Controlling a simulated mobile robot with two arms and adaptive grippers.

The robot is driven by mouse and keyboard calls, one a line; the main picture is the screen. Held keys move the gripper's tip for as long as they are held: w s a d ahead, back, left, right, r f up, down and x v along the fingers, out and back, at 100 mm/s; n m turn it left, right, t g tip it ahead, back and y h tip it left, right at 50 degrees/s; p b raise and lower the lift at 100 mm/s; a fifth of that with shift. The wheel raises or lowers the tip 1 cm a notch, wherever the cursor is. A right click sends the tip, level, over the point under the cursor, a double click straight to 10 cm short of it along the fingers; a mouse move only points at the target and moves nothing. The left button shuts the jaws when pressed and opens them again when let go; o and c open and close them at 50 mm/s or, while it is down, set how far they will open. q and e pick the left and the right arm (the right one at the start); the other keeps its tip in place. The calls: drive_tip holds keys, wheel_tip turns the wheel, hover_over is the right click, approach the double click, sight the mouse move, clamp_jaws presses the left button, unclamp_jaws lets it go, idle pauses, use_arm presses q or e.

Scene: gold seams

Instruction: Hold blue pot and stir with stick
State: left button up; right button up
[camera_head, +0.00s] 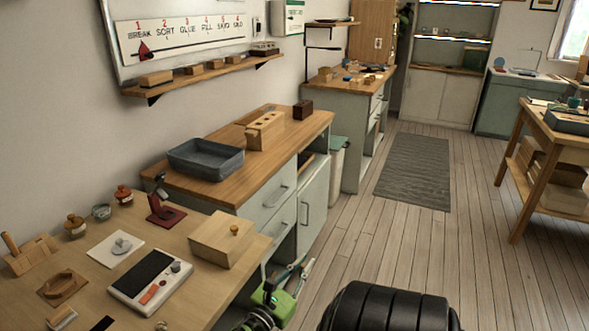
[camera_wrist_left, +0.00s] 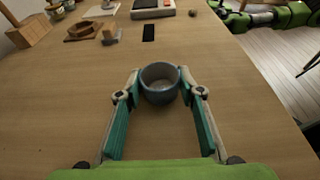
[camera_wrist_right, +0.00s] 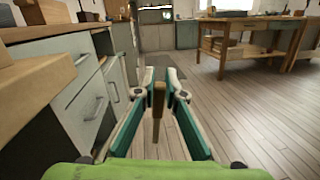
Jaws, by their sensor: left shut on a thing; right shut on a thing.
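The small blue-grey pot (camera_wrist_left: 158,91) stands upright in the left wrist view, with its open rim facing up. My left gripper (camera_wrist_left: 160,94) is shut around its sides, close over the wooden table. My left gripper is out of the head view. My right gripper (camera_wrist_right: 159,92) is shut on a thin wooden stick (camera_wrist_right: 158,102), which points down between the fingertips. In the head view my right gripper (camera_head: 296,273) is low, beside the table's right edge and over the floor side. The stick is apart from the pot. The pot's inside is only partly visible.
The wooden table (camera_head: 85,262) holds a scale (camera_head: 150,282), a wooden box (camera_head: 222,240), several small jars and a red stand (camera_head: 164,211). A counter behind carries a grey tray (camera_head: 205,160). The table surface around the pot is clear. Open floor lies to the right.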

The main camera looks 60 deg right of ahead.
drive_tip(key=w+d+r+n+t, duration=0.1)
drive_tip(key=w+d+r+t, duration=0.15)
drive_tip(key=r, duration=1.15)
drive_tip(key=w+a+r+n+t+y, duration=0.1)
drive_tip(key=w+a+r+n+t, duration=0.1)
drive_tip(key=w+a+r+t, duration=0.3)
drive_tip(key=w+a+r+n+t, duration=0.25)
drive_tip(key=w+r, duration=0.25)
drive_tip(key=r, duration=0.3)
drive_tip(key=w+a+n+t+y, duration=0.3)
drive_tip(key=w+a+t+y, duration=0.15)
drive_tip(key=a, duration=0.65)
drive_tip(key=w+a+n+t+y, duration=0.25)
drive_tip(key=w+a, duration=0.25)
drive_tip(key=a, duration=0.6)
drive_tip(key=w+a+n+t+y, duration=0.2)
drive_tip(key=w+a+t+y, duration=0.25)
drive_tip(key=a, duration=0.75)
drive_tip(key=s+a+n+t+y, duration=0.15)
drive_tip(key=a+n+y, duration=0.35)
drive_tip(key=a, duration=1.1)
wheel_tip(320, 180, down, 10)
drive_tip(key=s+m, duration=0.1)
drive_tip(key=shift+r, duration=0.2)
